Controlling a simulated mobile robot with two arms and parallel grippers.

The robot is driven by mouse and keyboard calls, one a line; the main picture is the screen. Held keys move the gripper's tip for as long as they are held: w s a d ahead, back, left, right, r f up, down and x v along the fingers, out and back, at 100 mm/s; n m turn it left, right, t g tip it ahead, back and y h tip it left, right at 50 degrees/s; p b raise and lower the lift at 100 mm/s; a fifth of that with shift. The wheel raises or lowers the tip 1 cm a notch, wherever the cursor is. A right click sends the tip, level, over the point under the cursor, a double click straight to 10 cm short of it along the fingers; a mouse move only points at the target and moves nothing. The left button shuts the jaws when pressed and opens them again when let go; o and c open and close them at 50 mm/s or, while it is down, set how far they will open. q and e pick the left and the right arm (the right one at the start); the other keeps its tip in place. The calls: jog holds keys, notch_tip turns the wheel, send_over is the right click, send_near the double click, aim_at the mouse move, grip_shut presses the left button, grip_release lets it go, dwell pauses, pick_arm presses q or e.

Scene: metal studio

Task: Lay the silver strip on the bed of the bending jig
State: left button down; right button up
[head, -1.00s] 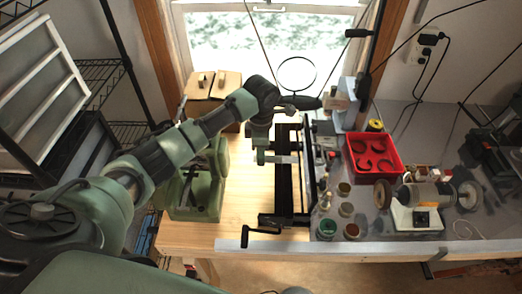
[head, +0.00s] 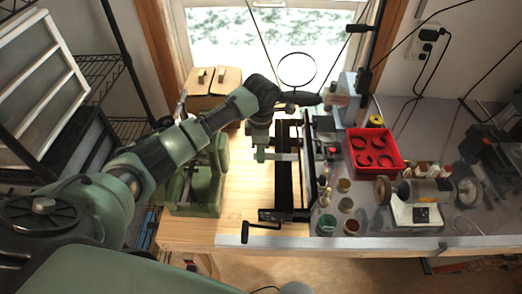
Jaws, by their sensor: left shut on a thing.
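My left gripper (head: 263,155) is above the bench and shut on the silver strip (head: 282,156), a short pale bar sticking out to the right. The strip reaches over a black frame with long rails and a crank handle, which looks like the bending jig (head: 284,190). I cannot tell whether the strip touches the frame or hangs above it. The gripper covers the strip's left end. My right gripper is not in view.
A green machine (head: 211,172) stands left of the black frame. Right of it are small jars (head: 326,224), a red tray (head: 393,146) with dark rings and a bench grinder (head: 419,190). Bare wood shows at the front left.

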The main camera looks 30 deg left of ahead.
pick_arm(q)
jog(key=shift+f, duration=0.25)
jog(key=c, duration=1.1)
grip_release()
jog(key=shift+o, duration=0.2)
